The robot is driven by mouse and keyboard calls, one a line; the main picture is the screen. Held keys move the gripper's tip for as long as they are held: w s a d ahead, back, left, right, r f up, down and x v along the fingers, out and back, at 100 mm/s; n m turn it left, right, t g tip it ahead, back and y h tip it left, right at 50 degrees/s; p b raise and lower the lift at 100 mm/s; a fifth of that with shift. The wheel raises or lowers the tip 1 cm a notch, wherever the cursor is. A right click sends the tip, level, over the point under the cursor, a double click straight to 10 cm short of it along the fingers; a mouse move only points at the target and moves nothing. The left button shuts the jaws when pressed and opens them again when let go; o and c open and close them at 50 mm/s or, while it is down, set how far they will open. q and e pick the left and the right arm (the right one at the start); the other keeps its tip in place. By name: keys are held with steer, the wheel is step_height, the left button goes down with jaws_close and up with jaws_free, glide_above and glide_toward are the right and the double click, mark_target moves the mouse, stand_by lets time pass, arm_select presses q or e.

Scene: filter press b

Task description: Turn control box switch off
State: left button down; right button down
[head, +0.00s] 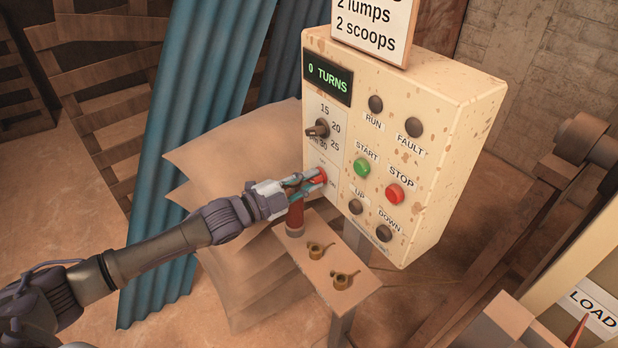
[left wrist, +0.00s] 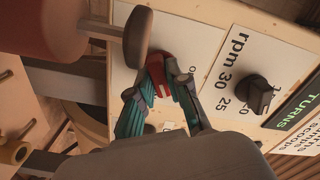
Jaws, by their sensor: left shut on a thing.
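The control box (head: 455,105) is a cream, rust-spotted box on a post, with a green display (head: 327,77) reading "0 TURNS". Its red switch knob (head: 320,174) sits low on the left part of the front panel, below the dark rpm dial (head: 318,129). My left gripper (head: 308,182) reaches in from the left and is shut on the red switch knob. In the left wrist view the switch knob (left wrist: 158,76) shows between the two teal fingers. The switch's labels are partly hidden by the fingers, so its setting cannot be read. My right gripper is not in view.
Green START (head: 362,168) and red STOP (head: 394,194) buttons are right of the switch. A red-brown cylinder (head: 295,217) and two small brass pieces (head: 343,281) stand on a small shelf (head: 318,249) just below. Stacked sacks (head: 232,150) lie behind my left arm.

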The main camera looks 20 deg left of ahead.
arm_select(q)
steer(key=n+p, duration=0.1)
steer(key=n, duration=0.5)
steer(key=n+p, duration=0.1)
steer(key=n, duration=0.5)
steer(key=shift+f, duration=0.1)
stand_by(0.5)
steer(key=c, duration=1.1)
jaws_free()
steer(key=v, duration=1.2)
